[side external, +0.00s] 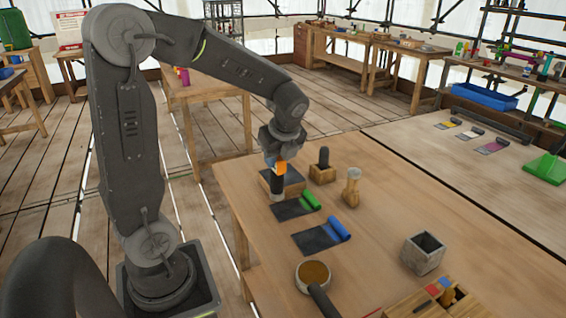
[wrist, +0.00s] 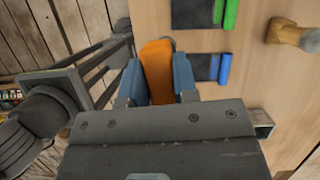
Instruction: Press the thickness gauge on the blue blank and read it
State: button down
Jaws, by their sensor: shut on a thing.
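The blue blank (side external: 314,239) is a dark flat sheet with a blue roll along its right edge, lying on the wooden table. It also shows in the wrist view (wrist: 207,67), right of my gripper. My gripper (side external: 279,158) is shut on the thickness gauge (side external: 276,182), which has an orange top, a dark body and a pale lower end. Its orange part (wrist: 157,68) shows between the blue-grey fingers in the wrist view. In the side view the gauge is beyond the blue blank, by the green blank's left end. I cannot tell whether its lower end touches anything.
A green blank (side external: 290,210) lies just beyond the blue one. A dark-handled tool in a wooden stand (side external: 322,172), a wooden-handled tool (side external: 351,187), a round pan (side external: 313,275) and a grey box (side external: 423,254) surround the blanks.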

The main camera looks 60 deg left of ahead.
jog(key=w+d+f+n+g+h, duration=0.2)
jog(key=w+d+f+n, duration=0.4)
jog(key=d+f+n, duration=0.3)
jog(key=shift+w+f+n+g, duration=0.25)
jog(key=shift+f+n+g, duration=0.5)
jog(key=shift+n, duration=0.35)
jog(key=shift+r, duration=0.1)
jog(key=c, duration=0.8)
grip_release()
jog(key=v, duration=1.4)
jog(key=s+d+r+n+t+h, duration=0.1)
jog(key=s+r+t, duration=0.15)
jog(key=s, duration=0.35)
jog(key=s+d+r+n+t, duration=0.2)
jog(key=s+r, duration=0.2)
jog(key=s, duration=0.1)
jog(key=s+d+f+n+t+h, duration=0.1)
jog(key=s+t, duration=0.4)
jog(key=s, duration=0.6)
jog(key=shift+d+f+n+h, duration=0.3)
jog(key=shift+d+f+n, duration=0.35)
jog(key=shift+d+n, duration=0.3)
